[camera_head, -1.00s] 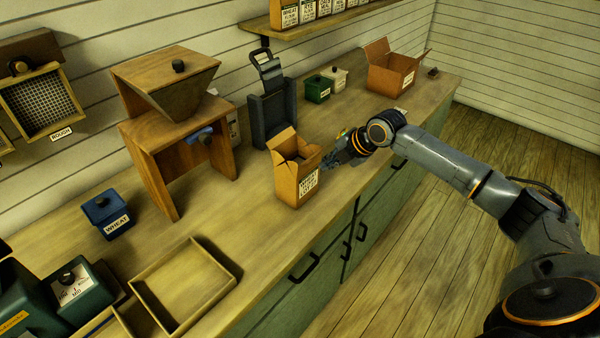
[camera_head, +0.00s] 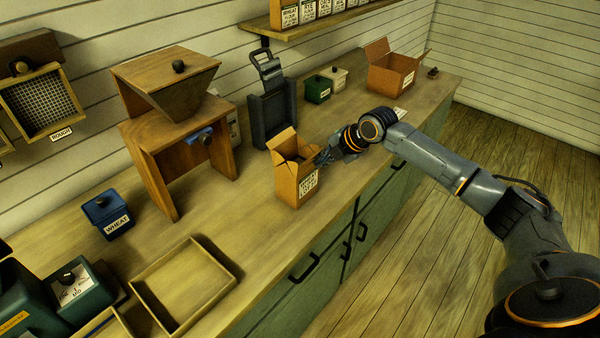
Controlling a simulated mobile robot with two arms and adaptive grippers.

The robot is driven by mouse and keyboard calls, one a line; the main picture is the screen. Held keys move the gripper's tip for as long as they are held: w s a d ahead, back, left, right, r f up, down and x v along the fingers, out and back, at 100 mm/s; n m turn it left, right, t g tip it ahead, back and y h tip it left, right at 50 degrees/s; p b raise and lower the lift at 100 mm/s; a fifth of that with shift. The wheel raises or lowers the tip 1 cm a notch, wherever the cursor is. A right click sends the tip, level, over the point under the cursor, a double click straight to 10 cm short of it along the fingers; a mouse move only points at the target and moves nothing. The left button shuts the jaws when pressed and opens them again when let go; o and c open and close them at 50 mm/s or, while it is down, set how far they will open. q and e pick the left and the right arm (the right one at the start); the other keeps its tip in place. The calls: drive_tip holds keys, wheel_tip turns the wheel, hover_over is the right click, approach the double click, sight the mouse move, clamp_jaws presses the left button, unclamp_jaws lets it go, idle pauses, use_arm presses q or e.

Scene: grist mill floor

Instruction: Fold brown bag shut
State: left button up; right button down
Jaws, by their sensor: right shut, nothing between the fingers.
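The brown bag (camera_head: 292,184) stands upright on the wooden counter, with a printed label on its front right face. Its top is open, with a flap raised at the back. My right gripper (camera_head: 322,158) is shut and empty, close to the right side of the bag's upper edge. I cannot tell whether the fingertips touch the bag. My left gripper is not in view.
A dark press-like stand (camera_head: 271,118) is right behind the bag. A wooden mill (camera_head: 170,130) stands to its left, with a blue wheat box (camera_head: 108,214) and a shallow wooden tray (camera_head: 140,292) nearer. An open carton (camera_head: 388,80) is at the far right. The counter (camera_head: 240,240) before the bag is clear.

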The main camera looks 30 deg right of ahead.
drive_tip(key=shift+w+a, duration=0.3)
drive_tip(key=shift+w, duration=0.4)
drive_tip(key=shift+w+a, duration=0.25)
drive_tip(key=shift+w, duration=0.4)
drive_tip(key=shift+s+d+r+p, duration=0.3)
drive_tip(key=shift+s+r+p, duration=0.15)
drive_tip(key=shift+s+p, duration=0.15)
drive_tip(key=s+r+p, duration=0.1)
drive_tip(key=s+d+r+p, duration=0.1)
drive_tip(key=s, duration=0.1)
drive_tip(key=shift+s+d, duration=0.15)
drive_tip(key=shift+s, duration=0.15)
